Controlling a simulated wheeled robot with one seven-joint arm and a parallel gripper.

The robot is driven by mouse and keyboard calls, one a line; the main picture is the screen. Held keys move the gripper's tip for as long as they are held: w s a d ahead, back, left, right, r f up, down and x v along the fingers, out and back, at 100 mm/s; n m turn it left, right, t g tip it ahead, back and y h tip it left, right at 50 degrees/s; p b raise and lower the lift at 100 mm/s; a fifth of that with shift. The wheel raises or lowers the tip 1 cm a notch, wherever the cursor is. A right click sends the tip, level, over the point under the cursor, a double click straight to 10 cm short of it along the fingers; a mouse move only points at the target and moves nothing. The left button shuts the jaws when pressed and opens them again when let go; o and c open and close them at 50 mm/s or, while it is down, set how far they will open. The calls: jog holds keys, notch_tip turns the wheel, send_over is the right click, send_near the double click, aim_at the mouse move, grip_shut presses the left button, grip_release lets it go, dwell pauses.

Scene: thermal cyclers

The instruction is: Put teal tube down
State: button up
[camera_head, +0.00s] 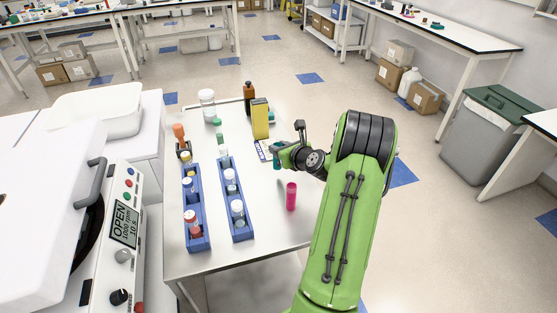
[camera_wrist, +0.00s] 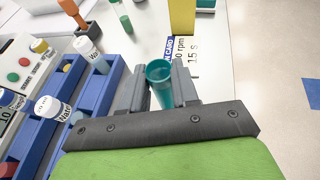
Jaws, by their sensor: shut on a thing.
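The teal tube (camera_wrist: 160,88) is upright between the two fingers of my gripper (camera_wrist: 160,92) in the wrist view, its open top facing the camera. In the head view the teal tube (camera_head: 277,152) shows at the end of my gripper (camera_head: 279,157), over the right part of the white table (camera_head: 262,215). My gripper is shut on it. The tube's lower end is hidden in the wrist view, and I cannot tell whether it touches the table.
Two blue racks (camera_head: 207,235) (camera_head: 245,228) with capped tubes and bottles stand left of my gripper. A pink tube (camera_head: 291,196) stands in front. A yellow box (camera_head: 260,118), a printed card (camera_head: 264,150) and a brown bottle (camera_head: 249,97) are behind. A centrifuge (camera_head: 121,225) is at left.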

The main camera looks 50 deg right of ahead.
jog(key=shift+a+f+b, duration=0.1)
jog(key=shift+f+b, duration=0.35)
jog(key=shift+f, duration=1.4)
jog(key=o, duration=1)
jog(key=shift+r, duration=0.15)
jog(key=p+v, duration=0.1)
jog(key=v, duration=1.1)
jog(key=w+a+r+n+g+y, duration=0.2)
jog(key=a+r+n, duration=0.1)
jog(key=a+n, duration=0.65)
jog(key=w+a+r+n+g+y, duration=0.2)
jog(key=a+n+y, duration=0.1)
jog(key=a+n, duration=0.7)
jog(key=s+a+r+n+g, duration=0.3)
jog(key=s+a+n, duration=0.3)
jog(key=a+n, duration=0.4)
jog(key=s+a+r+n, duration=0.1)
jog(key=s+n, duration=0.2)
jog(key=s, duration=0.1)
jog(key=s+a+r+n+h, duration=0.1)
jog(key=s+n, duration=0.2)
jog(key=s, duration=0.1)
jog(key=s+a+n, duration=0.1)
jog(key=s+n, duration=0.2)
jog(key=s, duration=0.1)
jog(key=shift+a+r+g+h, duration=0.3)
jog(key=shift+a+r+h, duration=0.05)
jog(key=shift+r+h, duration=0.05)
